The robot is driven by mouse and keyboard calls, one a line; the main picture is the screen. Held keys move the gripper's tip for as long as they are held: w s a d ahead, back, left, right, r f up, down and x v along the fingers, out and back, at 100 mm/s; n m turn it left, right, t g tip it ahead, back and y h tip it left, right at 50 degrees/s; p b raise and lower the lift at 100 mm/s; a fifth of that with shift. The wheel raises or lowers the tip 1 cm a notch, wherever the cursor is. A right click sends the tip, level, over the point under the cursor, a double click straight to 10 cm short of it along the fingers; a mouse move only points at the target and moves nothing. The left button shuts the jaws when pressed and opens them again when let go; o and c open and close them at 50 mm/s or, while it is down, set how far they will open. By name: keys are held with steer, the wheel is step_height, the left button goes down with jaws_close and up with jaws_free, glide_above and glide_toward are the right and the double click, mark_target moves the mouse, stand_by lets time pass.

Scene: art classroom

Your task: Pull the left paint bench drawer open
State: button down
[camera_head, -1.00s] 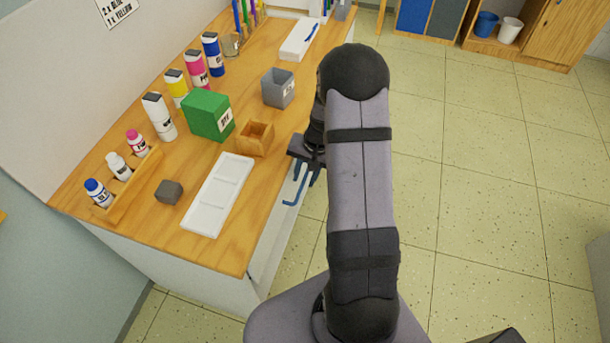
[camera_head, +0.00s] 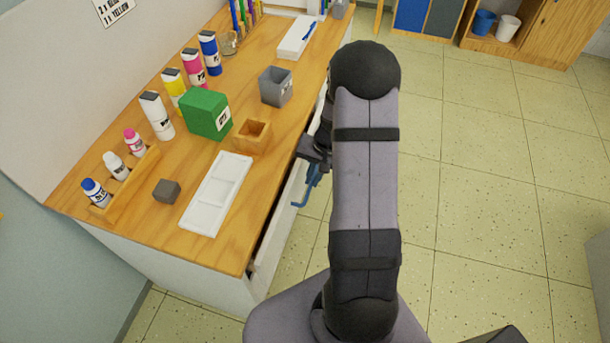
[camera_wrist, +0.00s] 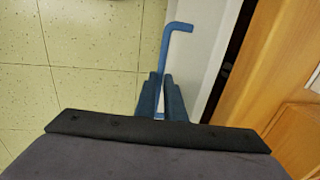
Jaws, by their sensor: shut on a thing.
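The paint bench (camera_head: 262,182) has a wooden top and a white body. Its left drawer (camera_head: 272,240) has a white front standing slightly out from the bench, with a dark gap behind it. The gap also shows beside the drawer's white front in the wrist view (camera_wrist: 205,55). A blue bar handle (camera_wrist: 166,48) is on the drawer front; its bent end also shows in the head view (camera_head: 298,204). My gripper (camera_head: 313,178) is shut on the handle, with its blue-grey fingers (camera_wrist: 161,95) on both sides of it.
On the bench are a white palette (camera_head: 216,195), a grey cube (camera_head: 166,191), a green box (camera_head: 206,114), a small wooden box (camera_head: 252,136), a grey cup (camera_head: 276,87) and several paint bottles. The tiled floor (camera_head: 480,200) right of my arm is clear.

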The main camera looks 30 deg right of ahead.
steer(key=s+d+b, duration=0.2)
steer(key=s+d, duration=1.4)
steer(key=shift+s+d, duration=0.35)
steer(key=c, duration=1.8)
jaws_free()
steer(key=shift+c, duration=0.2)
step_height(320, 180, up, 7)
steer(key=d, duration=0.1)
steer(key=shift+s+r, duration=0.15)
steer(key=shift+s, duration=0.3)
